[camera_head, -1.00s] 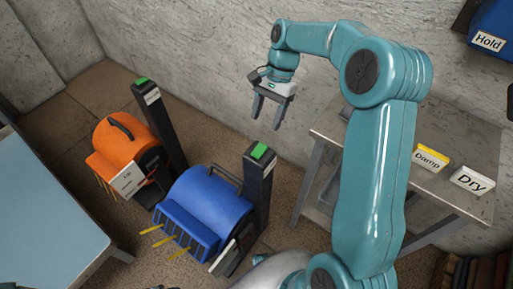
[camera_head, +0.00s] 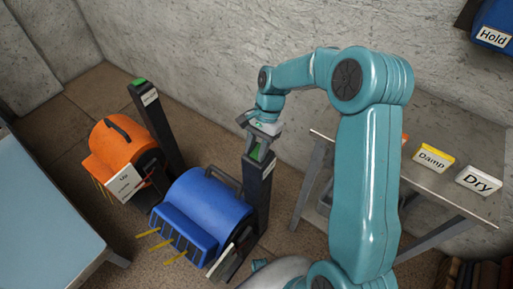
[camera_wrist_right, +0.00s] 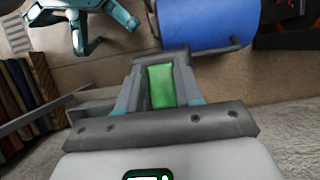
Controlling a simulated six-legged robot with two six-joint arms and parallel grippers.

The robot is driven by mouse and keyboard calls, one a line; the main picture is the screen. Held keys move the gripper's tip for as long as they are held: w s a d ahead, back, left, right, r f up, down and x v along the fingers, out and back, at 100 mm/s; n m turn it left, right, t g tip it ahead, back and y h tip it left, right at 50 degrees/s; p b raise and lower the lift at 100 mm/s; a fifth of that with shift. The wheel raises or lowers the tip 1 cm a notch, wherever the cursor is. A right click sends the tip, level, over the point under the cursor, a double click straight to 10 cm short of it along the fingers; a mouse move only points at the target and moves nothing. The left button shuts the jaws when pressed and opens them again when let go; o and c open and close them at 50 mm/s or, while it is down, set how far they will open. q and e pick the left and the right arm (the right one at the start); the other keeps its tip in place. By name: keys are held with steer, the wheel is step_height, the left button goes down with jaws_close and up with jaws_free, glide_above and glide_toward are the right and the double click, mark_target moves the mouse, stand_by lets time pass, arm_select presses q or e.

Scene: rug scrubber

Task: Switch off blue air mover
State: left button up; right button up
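The blue air mover (camera_head: 208,203) stands on the floor left of a dark post (camera_head: 257,190). A green switch (camera_head: 259,153) is on top of that post. My right gripper (camera_head: 261,150) points down at the post top, with its fingers at the switch. In the right wrist view the green switch (camera_wrist_right: 161,87) shows between the two spread fingers. The blue air mover (camera_wrist_right: 205,22) shows beyond it. I cannot tell whether the fingers touch the switch. My left gripper is not in view.
An orange air mover (camera_head: 125,150) with its own green-topped post (camera_head: 150,105) stands to the left. A grey table (camera_head: 425,195) with Damp (camera_head: 433,158) and Dry (camera_head: 478,181) signs is at right. A pale blue table (camera_head: 45,225) is at left. The wall is behind.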

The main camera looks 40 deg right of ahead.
steer(key=c, duration=0.4)
steer(key=y+p, duration=0.2)
steer(key=p, duration=0.1)
steer(key=shift+d+r+g, duration=0.3)
steer(key=shift+r, duration=0.1)
steer(key=shift+w+d+f+y+p, duration=0.1)
steer(key=shift+d+f+y+p, duration=0.05)
steer(key=shift+y+p, duration=0.4)
steer(key=shift+w+d+f+g+y, duration=0.1)
steer(key=shift+g+y, duration=0.2)
steer(key=shift+y, duration=0.05)
steer(key=o, duration=1)
steer(key=p+v, duration=0.2)
steer(key=v, duration=1.4)
steer(key=shift+d, duration=0.2)
